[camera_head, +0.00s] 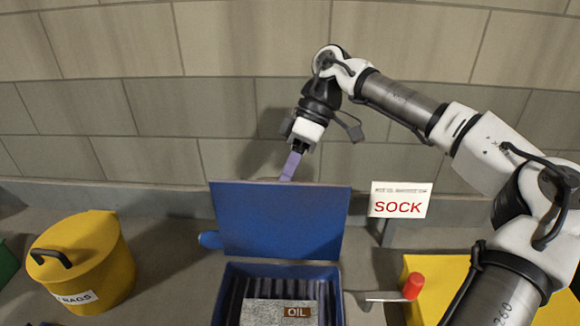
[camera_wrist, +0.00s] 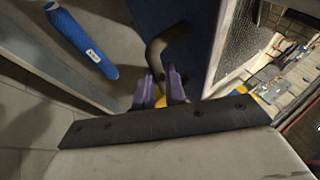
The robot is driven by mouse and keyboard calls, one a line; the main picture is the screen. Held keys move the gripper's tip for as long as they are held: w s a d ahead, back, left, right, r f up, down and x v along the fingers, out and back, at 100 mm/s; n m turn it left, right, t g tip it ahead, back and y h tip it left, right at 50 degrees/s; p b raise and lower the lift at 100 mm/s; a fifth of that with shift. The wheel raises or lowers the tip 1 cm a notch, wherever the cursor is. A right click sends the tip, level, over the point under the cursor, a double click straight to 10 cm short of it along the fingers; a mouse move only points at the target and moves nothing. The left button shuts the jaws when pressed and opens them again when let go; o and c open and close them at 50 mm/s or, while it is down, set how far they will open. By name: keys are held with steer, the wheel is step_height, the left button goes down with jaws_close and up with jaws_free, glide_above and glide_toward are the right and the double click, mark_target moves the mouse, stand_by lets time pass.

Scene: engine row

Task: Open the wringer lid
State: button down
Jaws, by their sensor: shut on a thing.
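The wringer is a blue box (camera_head: 340,302) at the bottom centre of the head view. Its blue lid (camera_head: 280,222) stands raised, roughly upright, at the back of the box, and the inside shows. My gripper (camera_head: 289,168), with purple fingers, is at the lid's top edge. In the wrist view, my gripper (camera_wrist: 160,86) is shut on the dark bent lid handle (camera_wrist: 165,42), beside the dark blue lid (camera_wrist: 195,22). The handle is hidden behind the lid in the head view.
A grey block with an OIL label (camera_head: 297,312) lies in the box. A yellow RAGS bin (camera_head: 95,262) stands left. A blue roll (camera_head: 211,240) lies by the lid; it shows in the wrist view (camera_wrist: 80,40). A SOCK sign (camera_head: 400,200) and red-handled lever (camera_head: 413,286) are right.

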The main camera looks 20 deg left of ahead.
steer(key=shift+d+f, duration=0.1)
steer(key=shift+f, duration=0.3)
steer(key=c, duration=1.5)
jaws_free()
steer(key=shift+w, duration=0.1)
steer(key=shift+o, duration=0.2)
steer(key=shift+r, duration=0.15)
steer(key=v, duration=1.3)
steer(key=shift+r+p, duration=0.35)
steer(key=shift+w, duration=0.15)
